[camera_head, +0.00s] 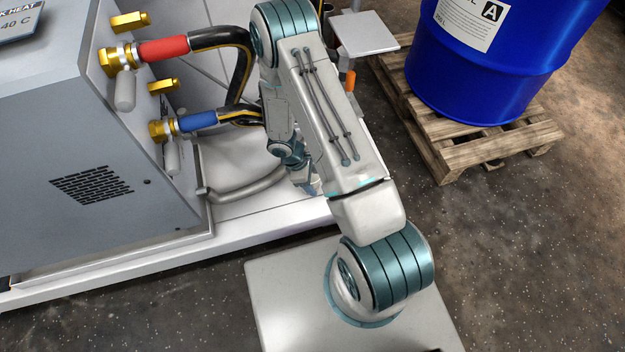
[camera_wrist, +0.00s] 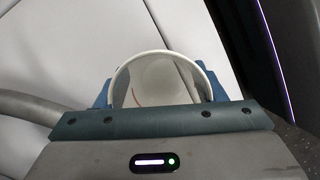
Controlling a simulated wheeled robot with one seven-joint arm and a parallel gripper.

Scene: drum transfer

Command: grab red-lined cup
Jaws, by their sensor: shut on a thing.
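A white cup (camera_wrist: 165,72) with a thin red line on its inside wall shows in the wrist view, its open rim facing the camera. My gripper (camera_wrist: 158,92) is shut on it, with one blue finger on each side of the cup. The lower part of the cup is hidden behind the gripper body. In the head view my arm hides most of the gripper, and I cannot make out the cup there.
A grey machine (camera_head: 90,140) stands at left, with a red-sleeved hose (camera_head: 165,49) and a blue-sleeved hose (camera_head: 198,121). A white platform (camera_head: 120,255) lies below it. A blue drum (camera_head: 490,70) stands on a wooden pallet (camera_head: 490,147) at right. Speckled floor (camera_head: 540,260) is clear at lower right.

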